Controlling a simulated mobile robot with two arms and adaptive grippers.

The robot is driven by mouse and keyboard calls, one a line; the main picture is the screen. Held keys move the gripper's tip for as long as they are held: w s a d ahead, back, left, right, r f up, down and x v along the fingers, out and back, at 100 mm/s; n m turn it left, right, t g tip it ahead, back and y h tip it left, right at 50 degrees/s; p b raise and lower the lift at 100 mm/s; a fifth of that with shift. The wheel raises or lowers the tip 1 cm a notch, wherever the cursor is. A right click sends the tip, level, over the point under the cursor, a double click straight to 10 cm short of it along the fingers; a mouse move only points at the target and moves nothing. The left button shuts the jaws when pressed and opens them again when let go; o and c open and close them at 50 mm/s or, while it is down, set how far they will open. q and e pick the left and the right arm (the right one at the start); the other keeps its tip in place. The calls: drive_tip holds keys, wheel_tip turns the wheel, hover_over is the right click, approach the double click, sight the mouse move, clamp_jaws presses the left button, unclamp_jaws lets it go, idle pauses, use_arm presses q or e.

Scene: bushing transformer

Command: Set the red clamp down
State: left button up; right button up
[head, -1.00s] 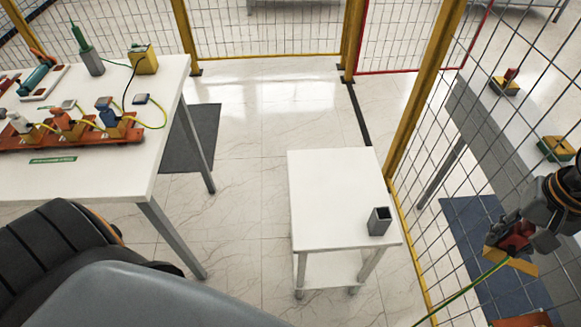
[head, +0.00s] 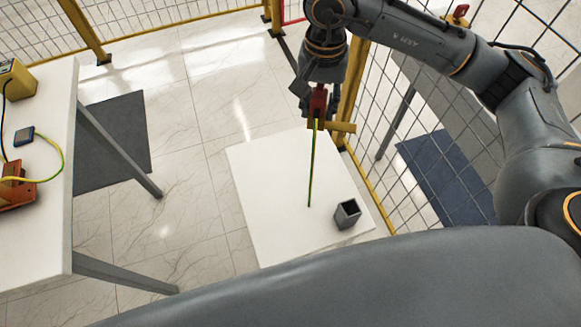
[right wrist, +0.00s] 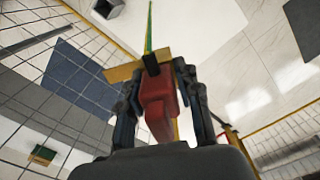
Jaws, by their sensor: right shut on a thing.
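The red clamp (head: 318,101) is held by my right gripper (head: 315,104), above the far end of the small white table (head: 262,185). The right wrist view shows the red clamp body (right wrist: 157,97) between the two dark fingers of my right gripper (right wrist: 155,85). A yellow crosspiece sits at the clamp's front end. A thin green-and-yellow cable or rod (head: 312,165) extends from the clamp over the table; I cannot tell whether its far end touches the top. My left gripper is not in view.
A grey open-topped square holder (head: 347,213) stands on the small table near its right edge. A yellow-framed mesh fence (head: 372,85) runs just behind and right. A larger white table (head: 45,225) is at the left. Much of the small table top is bare.

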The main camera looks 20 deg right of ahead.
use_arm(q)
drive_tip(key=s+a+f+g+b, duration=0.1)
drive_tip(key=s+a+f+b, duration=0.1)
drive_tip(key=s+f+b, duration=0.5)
use_arm(e)
drive_tip(key=s+a+f+m+p, duration=0.2)
drive_tip(key=s+f+m, duration=0.3)
drive_tip(key=m, duration=0.5)
drive_tip(key=m+b, duration=0.7)
drive_tip(key=m, duration=1.3)
hover_over(297, 162)
wheel_tip(297, 162, down, 21)
drive_tip(key=shift+s+f, duration=0.1)
drive_tip(key=shift+f, duration=0.05)
wheel_tip(297, 162, down, 3)
drive_tip(key=shift+r+p, duration=0.1)
drive_tip(key=shift+p, duration=0.35)
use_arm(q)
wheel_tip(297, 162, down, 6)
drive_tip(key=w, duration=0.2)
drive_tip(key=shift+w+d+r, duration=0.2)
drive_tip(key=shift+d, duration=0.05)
